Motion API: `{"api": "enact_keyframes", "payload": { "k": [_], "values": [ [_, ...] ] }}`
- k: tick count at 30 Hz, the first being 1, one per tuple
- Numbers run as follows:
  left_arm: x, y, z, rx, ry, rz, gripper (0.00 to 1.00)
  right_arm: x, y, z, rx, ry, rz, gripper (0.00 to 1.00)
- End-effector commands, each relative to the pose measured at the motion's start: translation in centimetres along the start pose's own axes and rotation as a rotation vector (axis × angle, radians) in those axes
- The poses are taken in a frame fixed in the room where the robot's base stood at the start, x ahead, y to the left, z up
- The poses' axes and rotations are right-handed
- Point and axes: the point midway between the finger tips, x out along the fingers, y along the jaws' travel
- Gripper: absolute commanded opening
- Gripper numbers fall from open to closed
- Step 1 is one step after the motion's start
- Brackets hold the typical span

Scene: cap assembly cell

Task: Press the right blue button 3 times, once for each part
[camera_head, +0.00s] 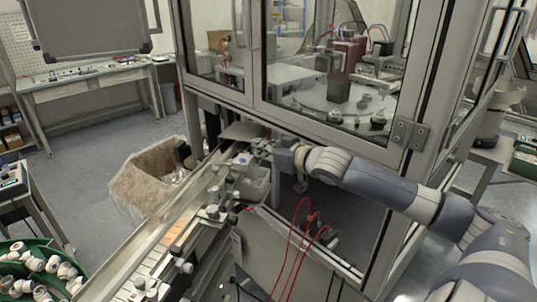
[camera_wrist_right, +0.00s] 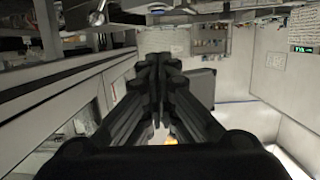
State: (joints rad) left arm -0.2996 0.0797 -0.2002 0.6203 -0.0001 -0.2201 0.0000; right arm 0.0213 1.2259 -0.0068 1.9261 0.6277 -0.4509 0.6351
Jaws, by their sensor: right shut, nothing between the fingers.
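My right arm reaches in from the right in the head view. My right gripper (camera_head: 262,149) is over the far part of the conveyor line, in front of the glass cabinet. In the right wrist view its dark fingers (camera_wrist_right: 160,65) are together, with nothing held. My left gripper is not in view.
The conveyor (camera_head: 165,240) runs from the front up to the gripper. The glass cabinet (camera_head: 330,125) stands behind it. Red cables (camera_head: 300,225) hang below the arm. A lined bin (camera_head: 135,190) and a green tray of white parts (camera_head: 80,270) are on the left.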

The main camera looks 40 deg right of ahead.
Motion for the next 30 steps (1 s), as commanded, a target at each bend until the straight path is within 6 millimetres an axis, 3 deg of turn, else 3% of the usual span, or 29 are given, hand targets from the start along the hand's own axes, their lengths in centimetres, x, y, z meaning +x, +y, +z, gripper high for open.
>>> {"api": "enact_keyframes", "payload": {
  "k": [12, 30],
  "values": [
    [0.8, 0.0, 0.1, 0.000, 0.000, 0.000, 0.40, -2.5, 0.0, 0.1, 0.000, -0.002, -0.001, 0.00],
    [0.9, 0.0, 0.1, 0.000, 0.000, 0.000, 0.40, -3.0, -0.1, -0.1, -0.001, 0.001, -0.001, 0.00]
  ]
}}
